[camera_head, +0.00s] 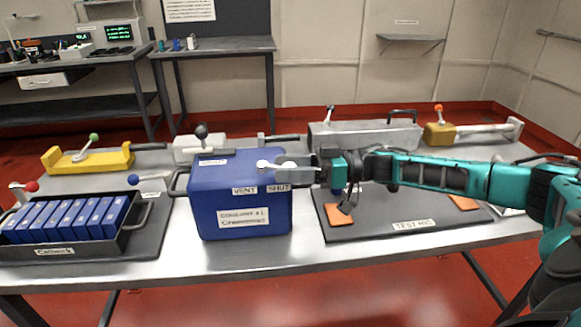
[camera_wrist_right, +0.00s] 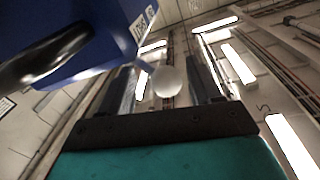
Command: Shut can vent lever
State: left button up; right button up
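The blue can (camera_head: 240,208) stands on the table with "VENT" and "SHUT" labels at its upper front edge. A pale round knob (camera_head: 263,164), which looks like the vent lever's end, shows over the can's top. In the right wrist view a white ball knob (camera_wrist_right: 167,81) sits between my right gripper's fingers (camera_wrist_right: 162,88), with gaps on both sides. In the head view my right gripper (camera_head: 284,168) reaches in from the right at the can's top right. It is open. The lever's shaft is mostly hidden. My left gripper is not in view.
A black tray (camera_head: 125,240) of blue batteries is left of the can. A dark test mat (camera_head: 375,225) with orange pads lies to the right. A yellow clamp (camera_head: 90,160), grey boxes (camera_head: 365,136) and levers line the back. The table's front strip is clear.

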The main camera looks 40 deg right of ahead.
jog(key=shift+d, duration=0.15)
jog(key=b+v, duration=0.1)
jog(key=v, duration=1.1)
jog(key=shift+s+d, duration=0.25)
jog(key=shift+d, duration=0.1)
